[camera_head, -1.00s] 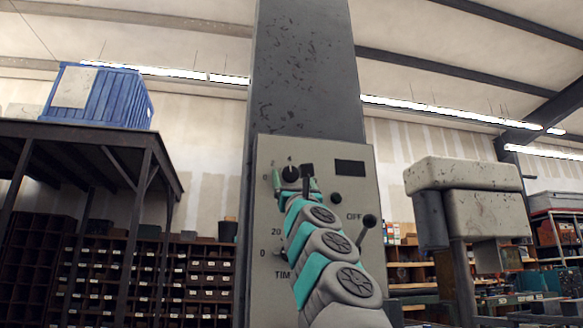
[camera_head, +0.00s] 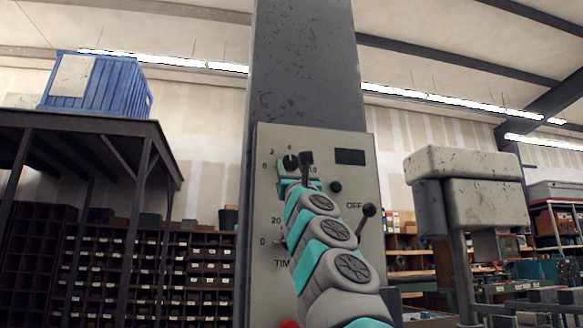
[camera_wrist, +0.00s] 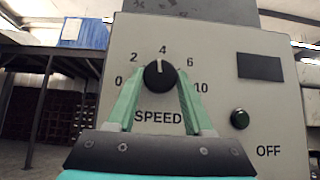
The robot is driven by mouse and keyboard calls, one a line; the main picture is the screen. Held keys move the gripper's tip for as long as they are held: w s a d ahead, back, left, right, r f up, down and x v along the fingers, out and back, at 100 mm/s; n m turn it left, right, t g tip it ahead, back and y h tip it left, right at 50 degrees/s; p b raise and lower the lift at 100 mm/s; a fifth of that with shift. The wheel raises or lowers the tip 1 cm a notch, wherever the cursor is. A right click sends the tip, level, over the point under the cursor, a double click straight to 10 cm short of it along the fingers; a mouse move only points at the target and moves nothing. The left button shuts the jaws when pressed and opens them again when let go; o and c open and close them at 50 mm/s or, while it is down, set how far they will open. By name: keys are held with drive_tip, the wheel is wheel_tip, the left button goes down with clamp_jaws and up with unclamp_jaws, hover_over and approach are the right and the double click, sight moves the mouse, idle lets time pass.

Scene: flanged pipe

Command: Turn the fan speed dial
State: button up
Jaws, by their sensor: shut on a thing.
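The fan speed dial (camera_wrist: 158,75) is a round black knob with a white pointer mark, above the word SPEED on the grey control panel (camera_wrist: 215,75). Its mark points nearly straight up, at about 4. In the wrist view my gripper (camera_wrist: 159,76) has one green finger on each side of the knob and is shut on it. In the head view the dial (camera_head: 290,162) shows at the panel's upper left, with my gripper (camera_head: 298,182) against it; my arm hides part of the panel below.
A dark display (camera_wrist: 260,67), a green button (camera_wrist: 239,119) and the OFF label lie right of the dial. A black lever (camera_head: 367,222) sticks out lower right on the panel. A blue crate (camera_head: 98,84) stands on a rack at left.

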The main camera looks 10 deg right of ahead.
clamp_jaws()
